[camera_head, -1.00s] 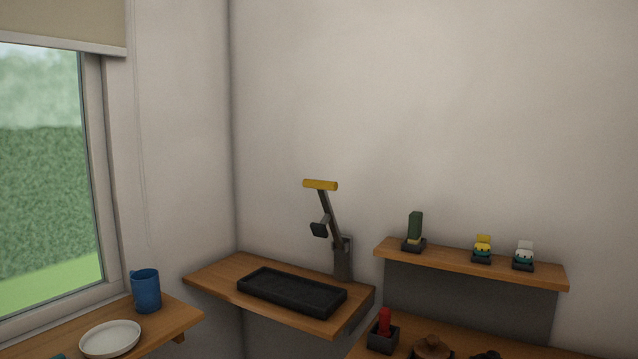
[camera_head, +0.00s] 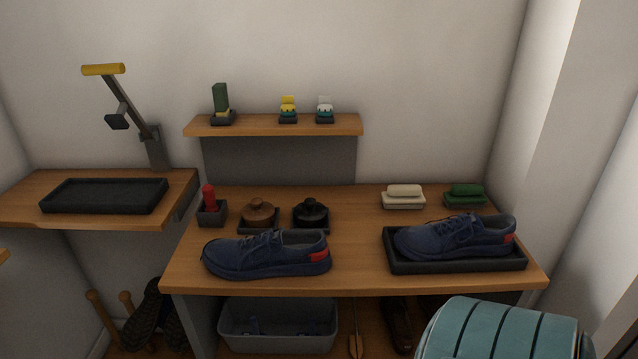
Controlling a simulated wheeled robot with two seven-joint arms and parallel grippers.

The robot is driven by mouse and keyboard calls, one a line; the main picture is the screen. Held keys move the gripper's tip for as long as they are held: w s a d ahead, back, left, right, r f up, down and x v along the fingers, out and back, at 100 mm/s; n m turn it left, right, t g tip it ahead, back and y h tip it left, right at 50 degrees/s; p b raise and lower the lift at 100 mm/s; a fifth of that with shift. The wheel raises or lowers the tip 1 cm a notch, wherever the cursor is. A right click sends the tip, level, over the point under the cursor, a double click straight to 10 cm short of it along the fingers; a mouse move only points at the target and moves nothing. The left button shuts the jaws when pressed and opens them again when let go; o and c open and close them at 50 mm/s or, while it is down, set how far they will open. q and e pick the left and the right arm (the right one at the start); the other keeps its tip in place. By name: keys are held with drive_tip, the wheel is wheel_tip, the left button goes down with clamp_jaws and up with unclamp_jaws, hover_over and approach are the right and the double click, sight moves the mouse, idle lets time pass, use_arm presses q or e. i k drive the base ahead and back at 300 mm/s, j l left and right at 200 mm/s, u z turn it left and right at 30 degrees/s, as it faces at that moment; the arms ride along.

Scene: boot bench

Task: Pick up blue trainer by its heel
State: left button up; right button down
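Two blue trainers with red heel patches show in the head view. One blue trainer (camera_head: 265,254) lies on the bare wooden bench top (camera_head: 350,275), toe to the left and heel to the right. The other blue trainer (camera_head: 455,238) sits in a black tray (camera_head: 455,265) at the right end of the bench, also with its heel to the right. Both are upright on their soles. Neither of my grippers is in view.
Behind the trainers stand a red item in a dark holder (camera_head: 210,212), a brown tin (camera_head: 258,213), a black tin (camera_head: 311,213) and two soap-like blocks in dishes (camera_head: 403,196). A teal ribbed rounded object (camera_head: 500,330) is at front right. A grey bin (camera_head: 278,325) is below.

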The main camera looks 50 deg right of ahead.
sight(276, 253)
drive_tip(key=z, duration=1.3)
